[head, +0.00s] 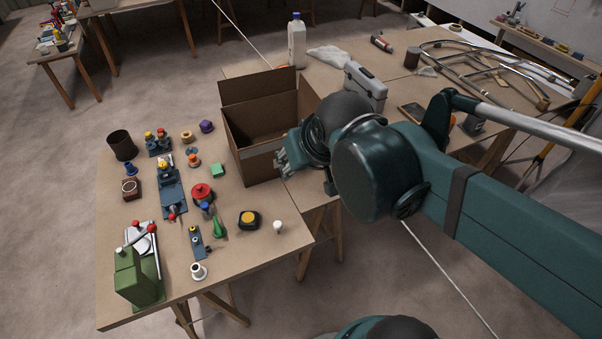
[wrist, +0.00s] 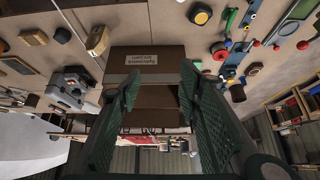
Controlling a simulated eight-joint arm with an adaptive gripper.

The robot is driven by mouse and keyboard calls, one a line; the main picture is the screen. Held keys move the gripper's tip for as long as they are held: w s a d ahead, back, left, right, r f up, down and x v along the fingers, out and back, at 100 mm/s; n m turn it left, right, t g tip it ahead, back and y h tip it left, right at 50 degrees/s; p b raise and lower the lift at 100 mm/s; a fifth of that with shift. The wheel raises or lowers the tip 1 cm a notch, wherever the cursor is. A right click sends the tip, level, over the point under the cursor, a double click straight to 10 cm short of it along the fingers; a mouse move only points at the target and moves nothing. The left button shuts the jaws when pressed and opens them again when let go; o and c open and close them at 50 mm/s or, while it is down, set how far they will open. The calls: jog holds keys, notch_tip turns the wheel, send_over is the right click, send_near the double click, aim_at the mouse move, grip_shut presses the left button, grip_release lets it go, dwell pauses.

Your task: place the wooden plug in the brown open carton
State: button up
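The brown open carton (head: 250,157) stands with its flaps up at the back right of the near table. Its labelled wall also shows in the wrist view (wrist: 147,68). My gripper (head: 288,155) is at the carton's right front side in the head view. In the wrist view its two green fingers (wrist: 158,98) are well apart with nothing visible held between them, and the carton is beyond them. A tan, wooden-looking piece (wrist: 97,40) lies left of the carton in the wrist view; I cannot tell whether it is the wooden plug. The carton's floor is hidden.
Left of the carton are several small parts, a black puck with a yellow top (head: 249,219), a dark cup (head: 122,145) and a green machine (head: 138,277). A grey case (head: 365,88) and a white jug (head: 297,40) stand on the table behind. My arm hides part of that table.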

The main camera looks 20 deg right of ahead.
jog(key=shift+s+a+f+n, duration=0.15)
jog(key=shift+s+a+f, duration=0.1)
jog(key=shift+s, duration=0.5)
jog(key=shift+s+a+f+n, duration=0.15)
jog(key=shift+s+f, duration=0.1)
jog(key=shift+s, duration=0.5)
